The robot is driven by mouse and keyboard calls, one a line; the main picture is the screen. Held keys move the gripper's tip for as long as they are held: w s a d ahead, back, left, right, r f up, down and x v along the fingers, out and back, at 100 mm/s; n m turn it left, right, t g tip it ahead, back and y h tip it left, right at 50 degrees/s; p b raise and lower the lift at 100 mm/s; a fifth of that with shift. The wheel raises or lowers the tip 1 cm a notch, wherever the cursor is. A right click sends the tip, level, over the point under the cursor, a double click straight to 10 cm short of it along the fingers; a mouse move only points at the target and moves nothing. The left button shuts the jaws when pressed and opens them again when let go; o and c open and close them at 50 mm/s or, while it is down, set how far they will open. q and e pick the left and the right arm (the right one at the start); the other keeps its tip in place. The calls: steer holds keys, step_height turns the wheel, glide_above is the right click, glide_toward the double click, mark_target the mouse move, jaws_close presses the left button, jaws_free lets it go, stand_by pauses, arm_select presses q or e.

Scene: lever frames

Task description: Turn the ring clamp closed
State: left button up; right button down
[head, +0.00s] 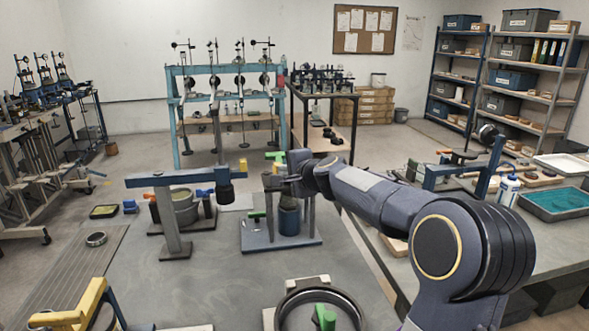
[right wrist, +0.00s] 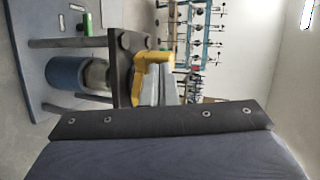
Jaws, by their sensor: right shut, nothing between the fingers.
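A small stand on a blue-grey base plate (head: 300,239) is in the middle of the head view. It has a blue canister (head: 289,220) between its legs, which also shows in the right wrist view (right wrist: 67,75). A green piece (head: 275,156) shows just beyond the stand's top. My right gripper (head: 283,178) is at the stand's top, shut and empty; whether it touches is unclear. A yellow part (right wrist: 152,72) shows in the right wrist view. A large dark ring (head: 285,308) with a green handle (head: 325,318) lies at the front. I cannot tell which is the ring clamp. My left gripper is not visible.
A blue T-shaped post (head: 172,178) stands left of the gripper. A yellow lever (head: 90,300) is at front left. The workbench (head: 470,245) at right carries a teal tray (head: 557,202). A bare patch of surface lies at front centre-left.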

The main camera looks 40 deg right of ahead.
mark_target(276, 165)
steer(key=shift+w+a+p, duration=0.15)
steer(key=shift+w+p, duration=0.1)
steer(key=shift+w, duration=0.7)
steer(key=shift+w+a+p, duration=0.15)
steer(key=shift+w+p, duration=0.05)
steer(key=shift+w, duration=0.7)
steer(key=shift+w+d, duration=0.1)
steer(key=shift+w, duration=0.9)
